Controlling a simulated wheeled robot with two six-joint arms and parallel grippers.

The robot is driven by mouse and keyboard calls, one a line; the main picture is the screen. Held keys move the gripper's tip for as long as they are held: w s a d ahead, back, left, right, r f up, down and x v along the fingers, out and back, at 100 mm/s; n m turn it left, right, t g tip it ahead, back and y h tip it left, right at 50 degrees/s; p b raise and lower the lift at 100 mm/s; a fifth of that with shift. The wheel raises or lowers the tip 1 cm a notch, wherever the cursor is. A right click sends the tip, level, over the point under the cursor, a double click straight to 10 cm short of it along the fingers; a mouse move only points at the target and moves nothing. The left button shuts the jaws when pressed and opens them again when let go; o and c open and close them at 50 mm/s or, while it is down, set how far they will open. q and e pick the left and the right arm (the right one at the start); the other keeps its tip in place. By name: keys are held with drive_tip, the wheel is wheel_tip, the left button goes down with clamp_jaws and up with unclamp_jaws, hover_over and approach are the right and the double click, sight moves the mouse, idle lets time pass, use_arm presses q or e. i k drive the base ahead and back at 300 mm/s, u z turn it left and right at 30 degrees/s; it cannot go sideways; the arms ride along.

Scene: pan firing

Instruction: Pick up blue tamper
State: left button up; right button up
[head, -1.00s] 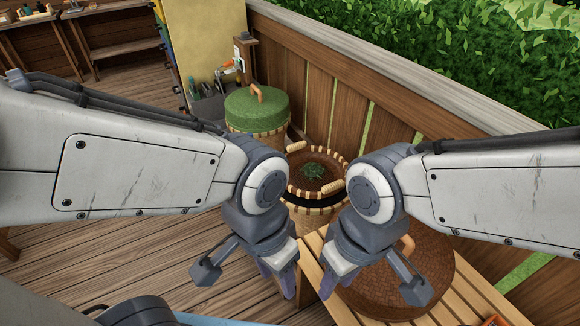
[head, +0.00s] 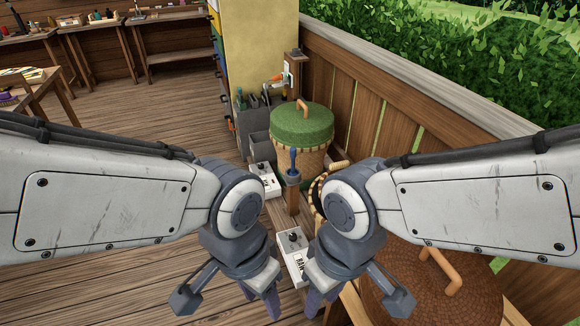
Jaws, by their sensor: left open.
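What looks like the blue tamper (head: 293,160) stands upright in the head view, in or on top of a wooden post (head: 293,195). It is in front of the green-lidded basket and beyond both grippers. My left gripper (head: 268,298) points down at the lower middle, open, with nothing seen in it. My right gripper (head: 318,300) points down just to the right of it; its finger gap is not clear. Neither gripper touches the tamper. The lower part of the tamper is hidden by the post top.
A green-lidded basket (head: 302,125) stands behind the post against the wooden fence (head: 370,110). White boxes with dark knobs (head: 290,240) (head: 266,182) lie near the post. A brown round lid (head: 440,290) is at lower right. The plank floor at left (head: 130,115) is open.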

sight(292, 150)
drive_tip(key=u, duration=0.55)
drive_tip(key=k, duration=1.3)
drive_tip(key=u, duration=0.7)
drive_tip(key=i, duration=3.7)
drive_tip(key=z, duration=0.4)
drive_tip(key=i, duration=1.35)
drive_tip(key=z, duration=1.6)
drive_tip(key=i, duration=0.9)
drive_tip(key=z, duration=1.45)
drive_tip(key=i, duration=0.4)
drive_tip(key=z, duration=0.1)
